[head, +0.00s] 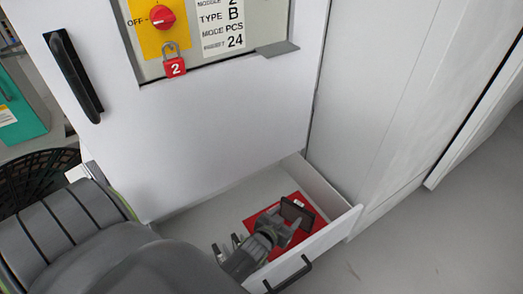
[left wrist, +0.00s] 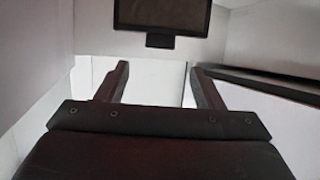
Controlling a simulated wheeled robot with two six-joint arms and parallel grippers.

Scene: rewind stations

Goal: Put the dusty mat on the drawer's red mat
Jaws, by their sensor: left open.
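A flat dark brown piece with a black rim (head: 297,213), which looks like the dusty mat, is at the red mat (head: 311,228) inside the open drawer. I cannot tell whether it lies flat or is tilted. In the left wrist view the dark piece (left wrist: 162,15) shows at the top, with a small black tab pointing towards my fingers. My left gripper (head: 285,222) is over the drawer beside the dark piece. Its two fingers (left wrist: 155,85) are apart with nothing between them. My gripper and wrist hide part of the red mat. My right gripper is out of view.
The open white drawer (head: 335,193) has low walls and a black front handle (head: 288,275). Above it stands a white cabinet door with a black handle (head: 73,77) and a red lock (head: 174,67). A black basket (head: 40,172) is at left. Grey floor at right is clear.

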